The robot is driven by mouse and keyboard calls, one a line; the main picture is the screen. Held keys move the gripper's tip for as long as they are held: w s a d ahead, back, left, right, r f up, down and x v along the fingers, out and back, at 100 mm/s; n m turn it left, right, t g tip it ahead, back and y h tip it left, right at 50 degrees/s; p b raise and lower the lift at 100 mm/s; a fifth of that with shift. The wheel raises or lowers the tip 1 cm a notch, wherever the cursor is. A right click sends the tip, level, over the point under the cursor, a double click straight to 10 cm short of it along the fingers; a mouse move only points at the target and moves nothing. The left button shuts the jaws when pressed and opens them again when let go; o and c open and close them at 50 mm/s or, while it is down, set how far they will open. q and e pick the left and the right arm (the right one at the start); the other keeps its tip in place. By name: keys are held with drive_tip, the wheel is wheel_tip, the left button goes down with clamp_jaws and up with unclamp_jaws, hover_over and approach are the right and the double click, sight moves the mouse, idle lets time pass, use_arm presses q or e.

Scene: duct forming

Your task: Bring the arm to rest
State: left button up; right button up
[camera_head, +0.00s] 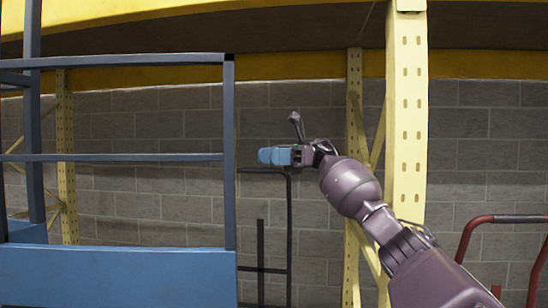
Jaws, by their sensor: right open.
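My right arm (352,186) reaches in from the lower right, purple and jointed. Its right gripper (270,156) has blue fingers that point left, near the middle of the view. I see the fingers nearly edge-on, so the gap between them is hard to make out. The gripper is open, and I see nothing held in it. It is in front of a grey block wall. My left gripper is not in view.
A blue metal railing frame (115,157) stands at the left, just beside the fingertips in the picture. A yellow rack upright (405,110) stands behind my arm. A black cart handle (289,220) is below the gripper. A red tubular handle (505,219) is at the right.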

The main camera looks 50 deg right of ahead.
idle(0.7)
